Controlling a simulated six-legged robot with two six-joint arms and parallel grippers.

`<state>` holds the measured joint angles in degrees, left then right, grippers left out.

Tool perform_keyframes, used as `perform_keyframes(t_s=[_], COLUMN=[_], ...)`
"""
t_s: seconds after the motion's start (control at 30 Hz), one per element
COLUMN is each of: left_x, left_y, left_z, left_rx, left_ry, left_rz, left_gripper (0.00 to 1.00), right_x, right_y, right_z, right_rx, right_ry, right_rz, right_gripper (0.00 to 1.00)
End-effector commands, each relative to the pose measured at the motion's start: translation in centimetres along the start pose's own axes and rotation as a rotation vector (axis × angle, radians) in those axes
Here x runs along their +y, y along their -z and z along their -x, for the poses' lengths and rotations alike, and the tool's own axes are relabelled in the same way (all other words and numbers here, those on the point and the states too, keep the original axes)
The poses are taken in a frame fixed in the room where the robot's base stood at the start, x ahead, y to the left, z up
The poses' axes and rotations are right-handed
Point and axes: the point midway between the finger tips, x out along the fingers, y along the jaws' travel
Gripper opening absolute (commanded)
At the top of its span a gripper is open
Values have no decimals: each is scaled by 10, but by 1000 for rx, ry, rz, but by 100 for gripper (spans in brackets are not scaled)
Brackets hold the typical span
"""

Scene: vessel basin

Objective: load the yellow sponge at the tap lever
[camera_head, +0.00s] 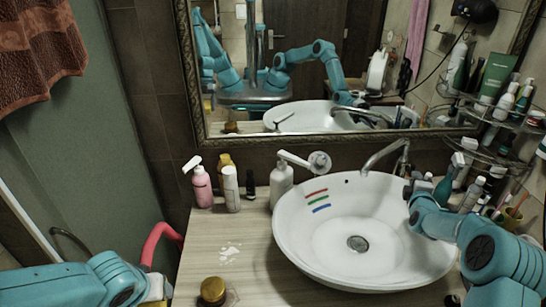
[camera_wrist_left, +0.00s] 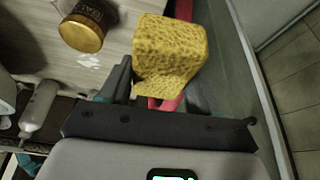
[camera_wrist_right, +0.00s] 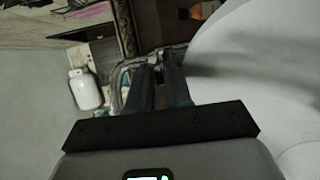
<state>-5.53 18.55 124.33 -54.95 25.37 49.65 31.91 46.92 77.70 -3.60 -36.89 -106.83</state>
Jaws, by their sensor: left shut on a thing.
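The yellow sponge (camera_wrist_left: 170,48) sits between the fingers of my left gripper (camera_wrist_left: 158,82), which is shut on it. In the head view the left gripper (camera_head: 158,285) is low at the left, beside the wooden counter, with only a little of the sponge showing. The tap (camera_head: 385,153) stands behind the white basin (camera_head: 283,250) at the right. Its lever cannot be made out clearly. My right gripper (camera_head: 411,188) is at the basin's right rim, near the tap's base. In the right wrist view its fingers (camera_wrist_right: 160,72) are close together, with no held thing visible.
Red, green and blue strokes (camera_head: 318,200) mark the basin's inner wall. Pink (camera_head: 202,187) and white bottles stand behind-left of it. A gold-lidded jar (camera_head: 213,290) is at the counter front. Crowded shelves (camera_head: 500,115) stand right. The counter's left middle is mostly clear.

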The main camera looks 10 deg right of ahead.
Motion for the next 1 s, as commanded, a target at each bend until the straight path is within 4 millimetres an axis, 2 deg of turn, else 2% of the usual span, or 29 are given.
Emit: perform_keyframes(t_s=[0.27,0.33,1.0], left_x=[0,0,0], left_y=[0,0,0], left_z=[0,0,0], left_rx=[0,0,0], left_ry=[0,0,0], left_rz=[0,0,0], left_gripper=[38,38,38], right_x=[0,0,0], right_y=[0,0,-1], right_z=[-1,-1,-1], right_rx=[0,0,-1], right_ry=[-1,-1,0], right_rz=[0,0,0], right_gripper=[19,0,0])
